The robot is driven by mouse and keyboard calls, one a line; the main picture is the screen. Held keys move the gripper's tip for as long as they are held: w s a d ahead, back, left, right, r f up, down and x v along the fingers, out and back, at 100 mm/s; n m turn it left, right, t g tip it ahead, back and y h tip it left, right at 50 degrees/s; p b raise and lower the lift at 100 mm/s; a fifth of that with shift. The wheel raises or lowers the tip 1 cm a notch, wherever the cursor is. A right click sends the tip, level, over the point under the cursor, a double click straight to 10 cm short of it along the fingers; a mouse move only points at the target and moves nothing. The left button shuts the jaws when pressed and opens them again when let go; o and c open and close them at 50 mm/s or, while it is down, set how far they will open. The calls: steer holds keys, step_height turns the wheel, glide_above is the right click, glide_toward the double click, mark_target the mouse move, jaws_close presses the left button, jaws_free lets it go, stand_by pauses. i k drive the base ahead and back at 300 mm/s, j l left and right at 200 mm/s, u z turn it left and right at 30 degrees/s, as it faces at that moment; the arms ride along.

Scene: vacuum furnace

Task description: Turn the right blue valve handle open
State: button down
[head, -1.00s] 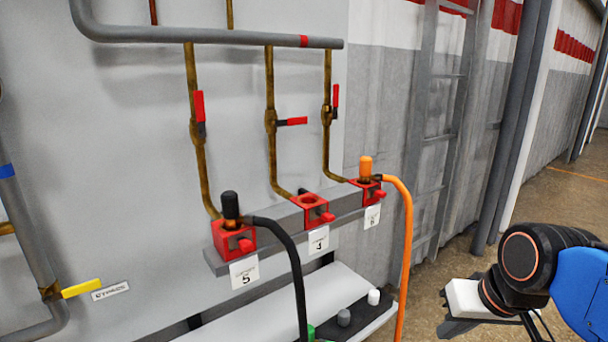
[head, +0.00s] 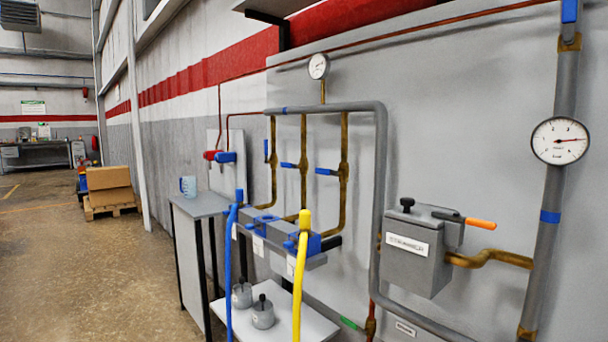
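The right blue valve handle (head: 327,171) sits on the rightmost of three brass pipes, in the middle of the head view. It points left, across its upright pipe (head: 343,190). The middle blue handle (head: 288,165) also lies across its pipe. The left blue handle (head: 266,149) stands upright along its pipe. My gripper is not in view, so nothing of it shows near the handles.
Below the valves is a blue block manifold (head: 262,222) with a blue hose (head: 229,280) and a yellow hose (head: 300,285) hanging in front. A grey side table (head: 200,205) stands left. A grey strainer box (head: 415,250) juts out right. The floor at left (head: 90,280) is clear.

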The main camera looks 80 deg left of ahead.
mark_target(322, 171)
steer(key=u, duration=2.5)
